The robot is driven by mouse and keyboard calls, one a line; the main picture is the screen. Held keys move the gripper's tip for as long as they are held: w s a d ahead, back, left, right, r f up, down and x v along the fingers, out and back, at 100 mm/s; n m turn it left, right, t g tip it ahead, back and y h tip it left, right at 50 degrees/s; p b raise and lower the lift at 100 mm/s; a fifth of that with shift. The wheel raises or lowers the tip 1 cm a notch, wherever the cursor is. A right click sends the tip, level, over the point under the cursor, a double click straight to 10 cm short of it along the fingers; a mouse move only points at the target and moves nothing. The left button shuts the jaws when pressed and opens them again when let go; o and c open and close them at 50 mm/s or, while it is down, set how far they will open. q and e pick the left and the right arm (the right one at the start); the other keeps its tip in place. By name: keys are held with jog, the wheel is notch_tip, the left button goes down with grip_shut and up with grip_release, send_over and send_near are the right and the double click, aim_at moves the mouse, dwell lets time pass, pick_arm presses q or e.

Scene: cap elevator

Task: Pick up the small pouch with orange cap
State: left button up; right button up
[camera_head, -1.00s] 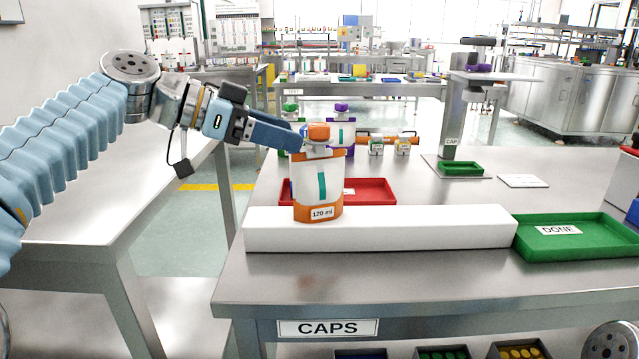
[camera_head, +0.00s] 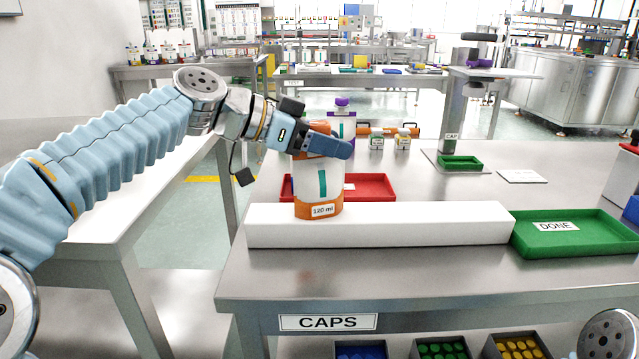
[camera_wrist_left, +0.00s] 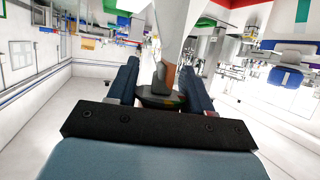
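The pouch with orange ends (camera_head: 307,180), labelled 120 ml, stands upright on the white block (camera_head: 400,225). My left gripper (camera_head: 340,150) is at its top, with the fingers reaching across its front. My right gripper is not in view.
A red tray (camera_head: 375,188) lies behind the block. A purple-capped pouch (camera_head: 342,102) and small bottles (camera_head: 376,139) stand farther back. A green DONE tray (camera_head: 600,248) is to the right. Cap bins (camera_head: 440,348) sit below the table edge. The table's right middle is mostly clear.

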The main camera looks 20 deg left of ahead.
aim_at(329, 122)
pick_arm(q)
grip_shut()
jog(key=shift+r, duration=0.1)
jog(key=shift+r, duration=0.3)
notch_tip(329, 122, up, 3)
jog(key=shift+f+p, duration=0.1)
jog(key=shift+p, duration=0.2)
jog(key=s+d+r, duration=0.4)
jog(key=s+r, duration=0.5)
jog(key=s, duration=0.4)
jog(key=shift+s+r+b, duration=0.2)
jog(key=shift+s+b, duration=0.05)
jog(key=shift+b, duration=0.1)
